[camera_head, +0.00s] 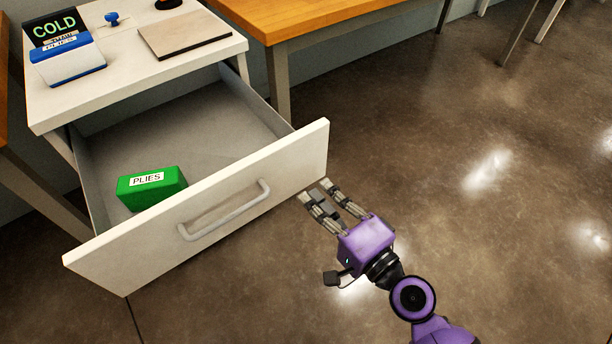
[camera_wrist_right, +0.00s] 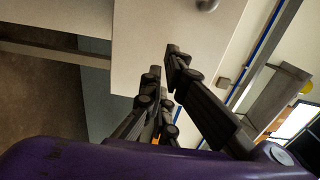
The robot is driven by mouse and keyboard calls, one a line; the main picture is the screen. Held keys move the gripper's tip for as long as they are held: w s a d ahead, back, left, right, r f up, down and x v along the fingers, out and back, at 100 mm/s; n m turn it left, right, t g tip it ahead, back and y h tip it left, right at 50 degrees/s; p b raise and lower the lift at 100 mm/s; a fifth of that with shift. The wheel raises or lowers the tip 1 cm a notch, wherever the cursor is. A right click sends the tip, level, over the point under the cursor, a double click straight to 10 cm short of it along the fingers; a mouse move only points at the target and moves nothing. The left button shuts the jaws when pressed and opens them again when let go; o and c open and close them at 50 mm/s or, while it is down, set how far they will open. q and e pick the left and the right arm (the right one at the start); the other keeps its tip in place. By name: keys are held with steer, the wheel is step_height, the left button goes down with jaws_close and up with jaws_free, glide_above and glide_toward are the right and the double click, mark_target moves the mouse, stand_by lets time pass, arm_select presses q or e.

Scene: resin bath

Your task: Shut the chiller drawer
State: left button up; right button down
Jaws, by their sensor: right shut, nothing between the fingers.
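The chiller drawer (camera_head: 100,262) stands pulled well out of its white cabinet, with its inside open to view. A grey bar handle (camera_head: 226,211) is on its white front. A green box labelled PLIES (camera_head: 150,188) lies inside the drawer. My right gripper (camera_head: 315,190) is shut and empty, just in front of the right part of the drawer front, to the right of the handle. In the right wrist view its fingers (camera_wrist_right: 163,60) point at the pale drawer front (camera_wrist_right: 138,38); I cannot tell whether they touch it. My left gripper is not in view.
On the white cabinet top (camera_head: 120,95) are a blue and white box (camera_head: 68,68), a COLD sign (camera_head: 55,28), a blue-handled item (camera_head: 113,18) and a flat board (camera_head: 180,36). A wooden table (camera_head: 300,15) stands at the back. The floor to the right is clear.

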mark_target(296, 173)
steer(key=x, duration=0.4)
steer(key=shift+p, duration=0.35)
steer(key=shift+w+a, duration=0.2)
steer(key=shift+w, duration=0.05)
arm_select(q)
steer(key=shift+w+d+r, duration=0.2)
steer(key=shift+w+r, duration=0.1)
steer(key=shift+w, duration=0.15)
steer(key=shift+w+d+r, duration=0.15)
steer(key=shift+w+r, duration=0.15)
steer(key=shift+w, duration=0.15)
arm_select(e)
steer(key=shift+w, duration=0.1)
